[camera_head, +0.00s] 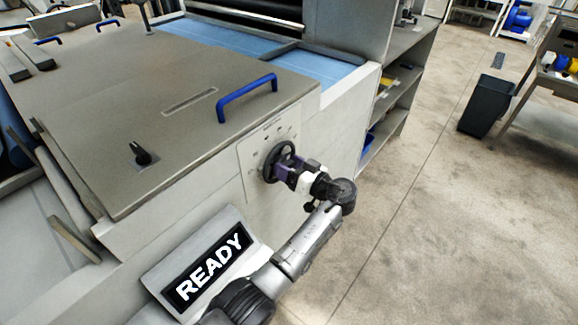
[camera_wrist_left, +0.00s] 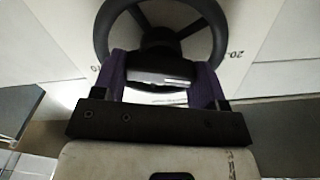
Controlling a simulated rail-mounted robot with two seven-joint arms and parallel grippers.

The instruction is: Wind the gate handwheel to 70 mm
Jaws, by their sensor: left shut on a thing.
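The gate handwheel (camera_head: 276,158) is a black spoked ring on the light front panel of the machine. A scale plate (camera_head: 252,154) with small marks sits behind it. In the left wrist view the handwheel (camera_wrist_left: 162,12) fills the top, with "20" readable on the scale to its right; I cannot read the setting. My left gripper (camera_head: 287,172) has purple fingers and is at the wheel's near side. My right gripper is not in view.
A display (camera_head: 212,264) reading "READY" is below the handwheel, close to my left arm. A blue handle (camera_head: 246,98) is on the grey cover above, with a black knob (camera_head: 142,155) to the left. A dark bin (camera_head: 486,106) stands right, past open floor.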

